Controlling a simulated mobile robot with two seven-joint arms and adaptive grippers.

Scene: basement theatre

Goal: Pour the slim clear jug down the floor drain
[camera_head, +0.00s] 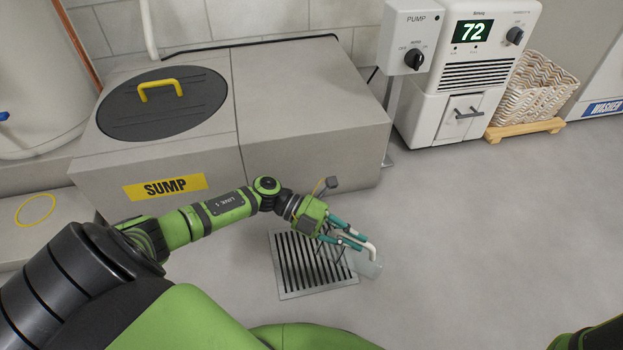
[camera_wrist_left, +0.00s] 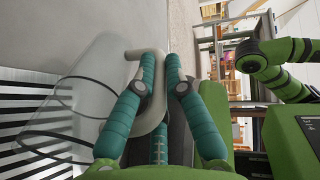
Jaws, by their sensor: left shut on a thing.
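The slim clear jug (camera_head: 368,268) has a pale handle and hangs by the right edge of the floor drain (camera_head: 290,284), a square grate with dark slots. My left gripper (camera_head: 350,241) is shut on the jug's handle, its teal fingers around it. In the left wrist view the jug (camera_wrist_left: 92,88) lies tilted well over, left of the fingers (camera_wrist_left: 160,88), with the drain slots (camera_wrist_left: 25,112) behind it. I cannot tell whether liquid is in it or running out. My right gripper is out of view.
The grey sump box (camera_head: 310,135) with a round dark lid (camera_head: 165,108) stands behind the drain. The floor on the right is clear.

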